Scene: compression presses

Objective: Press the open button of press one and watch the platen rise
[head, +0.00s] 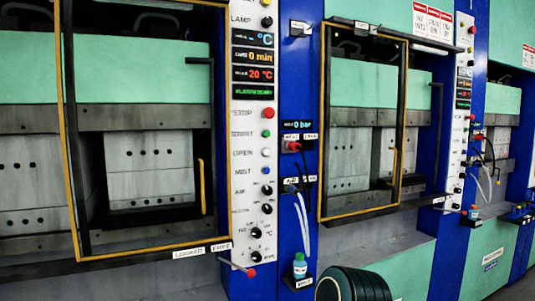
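The nearest press fills the left side of the head view; I cannot read a number on it. Its white control panel (240,205) has a column of buttons: red, green, then a pale button (266,153) beside a label that seems to read OPEN, then blue. Inside, a green beam (145,80) sits above a grey plate (145,117) and pale blocks with dark holes (150,150). I cannot tell which plate is the moving platen. A yellow-edged frame (70,130) surrounds the opening.
A second press (380,90) with its own panel (456,150) stands to the right, and a third beyond it. A blue column (295,90) with hoses and a small bottle (299,266) stands between. A red-tipped lever (250,271) juts out below the near panel.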

